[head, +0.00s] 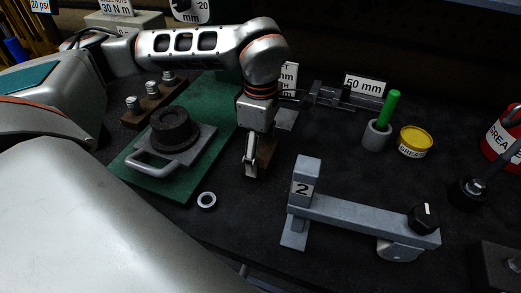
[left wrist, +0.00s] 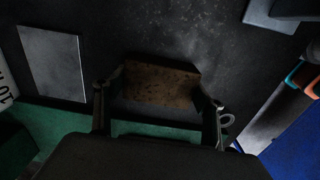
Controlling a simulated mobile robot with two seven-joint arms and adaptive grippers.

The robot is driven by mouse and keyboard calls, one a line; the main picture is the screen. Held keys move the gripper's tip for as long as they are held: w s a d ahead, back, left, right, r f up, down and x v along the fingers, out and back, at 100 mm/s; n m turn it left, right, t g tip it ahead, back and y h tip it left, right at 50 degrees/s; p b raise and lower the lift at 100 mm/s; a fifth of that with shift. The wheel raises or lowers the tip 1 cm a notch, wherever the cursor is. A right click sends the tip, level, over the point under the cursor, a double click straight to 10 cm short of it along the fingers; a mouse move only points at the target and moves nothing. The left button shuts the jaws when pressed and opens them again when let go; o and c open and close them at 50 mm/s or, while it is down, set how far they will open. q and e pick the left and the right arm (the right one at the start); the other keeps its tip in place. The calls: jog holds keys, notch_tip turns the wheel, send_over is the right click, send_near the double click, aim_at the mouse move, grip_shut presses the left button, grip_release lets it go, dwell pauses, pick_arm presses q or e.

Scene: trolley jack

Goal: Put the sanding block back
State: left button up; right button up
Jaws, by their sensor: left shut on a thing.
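My left gripper (head: 251,164) points down at the dark bench, just right of the green mat. It is shut on the sanding block (left wrist: 160,82), a brown block that sits between the two fingers in the left wrist view. In the head view only part of the block (head: 267,151) shows behind the fingers. I cannot tell whether it touches the bench. A grey flat plate (head: 287,119) lies behind the gripper, near the tags. My right gripper is not in view.
A green mat (head: 221,100) bears a grey plate with a handle and a black round pad (head: 174,128). A ring (head: 206,200) lies in front. Behind are a green-handled tool (head: 389,109) and a yellow grease tin (head: 415,139).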

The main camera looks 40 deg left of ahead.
aim_at(261, 150)
pick_arm(q)
jog(key=o, duration=1.1)
jog(key=shift+f, duration=0.1)
jog(key=shift+c, duration=0.2)
notch_tip(261, 150, up, 12)
jog(key=p, duration=0.1)
jog(key=shift+r, duration=0.2)
